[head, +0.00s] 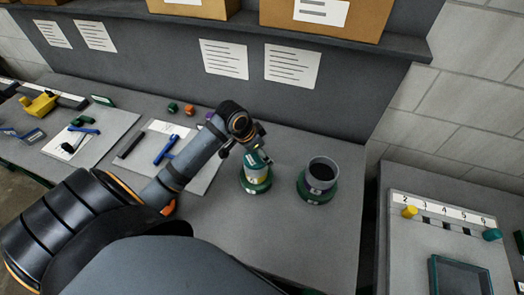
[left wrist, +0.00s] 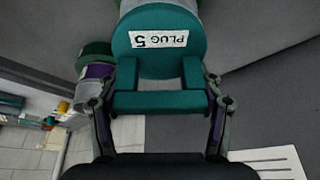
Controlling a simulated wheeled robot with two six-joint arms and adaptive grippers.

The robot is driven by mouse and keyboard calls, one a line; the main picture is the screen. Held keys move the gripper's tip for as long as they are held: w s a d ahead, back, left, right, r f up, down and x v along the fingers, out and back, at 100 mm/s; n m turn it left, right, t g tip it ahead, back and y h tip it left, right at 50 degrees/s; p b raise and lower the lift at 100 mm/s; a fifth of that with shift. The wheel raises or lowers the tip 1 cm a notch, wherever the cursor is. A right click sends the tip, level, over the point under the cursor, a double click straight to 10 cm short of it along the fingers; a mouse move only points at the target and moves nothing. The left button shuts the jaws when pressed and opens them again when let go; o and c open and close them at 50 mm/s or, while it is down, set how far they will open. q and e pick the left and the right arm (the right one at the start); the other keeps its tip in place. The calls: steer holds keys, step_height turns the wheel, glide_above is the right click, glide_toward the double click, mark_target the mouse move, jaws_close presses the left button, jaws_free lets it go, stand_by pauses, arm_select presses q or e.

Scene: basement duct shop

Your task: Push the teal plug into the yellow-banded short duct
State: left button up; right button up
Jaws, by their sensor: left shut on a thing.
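My left gripper (head: 250,148) is shut on the teal plug (head: 257,161). In the left wrist view the plug (left wrist: 158,62) has a white label reading "PLUG 5", and its bar handle sits between the fingers of my gripper (left wrist: 158,100). The yellow-banded short duct (head: 262,179) stands upright in a green base on the bench. The plug is right over the duct's top, partly covering its mouth. I cannot tell whether the plug touches the rim or has entered. My right gripper is not in view.
A wider grey duct (head: 322,176) with a dark open mouth stands close by on the right, in a green base. A numbered rack (head: 442,215) on the right bench holds a yellow piece and a teal piece. Tools lie on sheets at left. The bench front is clear.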

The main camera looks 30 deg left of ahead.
mark_target(254, 158)
arm_select(q)
steer(key=o, duration=1.7)
steer(key=v, duration=0.6)
steer(key=shift+a, duration=0.15)
steer(key=shift+v, duration=0.75)
